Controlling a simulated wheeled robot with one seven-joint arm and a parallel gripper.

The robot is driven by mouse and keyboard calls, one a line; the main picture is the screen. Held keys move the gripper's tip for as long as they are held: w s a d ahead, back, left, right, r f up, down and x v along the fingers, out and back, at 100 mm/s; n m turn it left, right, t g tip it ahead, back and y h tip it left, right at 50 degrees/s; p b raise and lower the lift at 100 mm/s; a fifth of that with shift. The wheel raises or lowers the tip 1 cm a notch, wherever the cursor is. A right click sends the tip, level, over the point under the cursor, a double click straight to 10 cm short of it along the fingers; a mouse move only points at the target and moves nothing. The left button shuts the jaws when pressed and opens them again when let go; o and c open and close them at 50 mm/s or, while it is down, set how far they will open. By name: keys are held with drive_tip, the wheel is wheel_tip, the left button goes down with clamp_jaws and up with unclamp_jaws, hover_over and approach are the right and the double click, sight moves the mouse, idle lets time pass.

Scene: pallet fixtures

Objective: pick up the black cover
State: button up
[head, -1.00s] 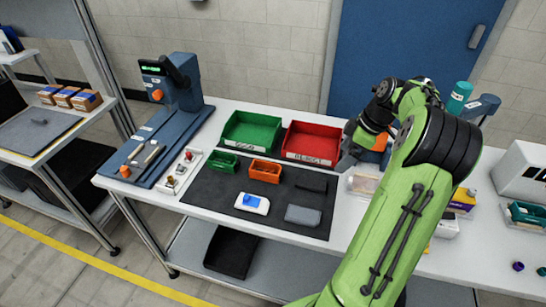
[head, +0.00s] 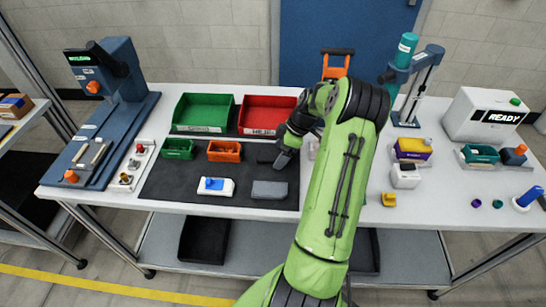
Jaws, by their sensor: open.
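The black cover (head: 265,158) lies on the dark mat (head: 165,187), to the right of the small orange bin. It is dark on dark, and its right part is hidden behind my gripper. My gripper (head: 283,160) points down over the right back part of the mat, at the cover's right end. Its jaws are open; the fingertips are small in this view, and I cannot tell whether they touch the cover.
A grey block (head: 270,189) and a white device with a blue top (head: 215,187) lie in front. The orange bin (head: 224,151) and small green bin (head: 178,148) stand left. Large green (head: 203,112) and red (head: 265,115) bins stand behind.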

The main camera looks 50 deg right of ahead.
drive_tip(key=c, duration=1.1)
drive_tip(key=shift+c, duration=0.2)
